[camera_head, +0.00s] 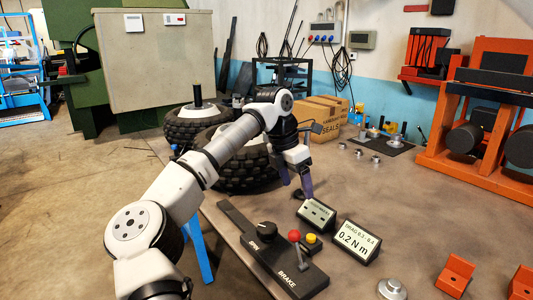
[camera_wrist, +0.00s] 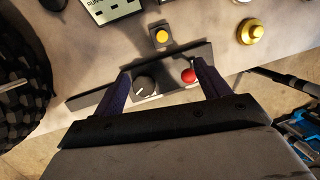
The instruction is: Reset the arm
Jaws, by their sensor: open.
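My white and grey arm reaches over the table in the head view. My gripper (camera_head: 300,188) points down behind the black control panel (camera_head: 250,238), near the small display. In the wrist view my gripper (camera_wrist: 160,82) shows two dark purple fingers spread wide apart, with nothing between them held. The panel's black knob (camera_wrist: 145,87) and red lever ball (camera_wrist: 188,76) show between the fingers, below them. I cannot tell the exact height of the fingertips above the table.
A display reading 0.2 N m (camera_head: 357,242), a smaller display (camera_head: 316,214) and a yellow button (camera_head: 311,239) stand by the panel. Black tires (camera_head: 243,178) lie behind my arm. A cardboard box (camera_head: 325,115), metal parts (camera_head: 392,288) and orange brackets (camera_head: 455,275) are on the table.

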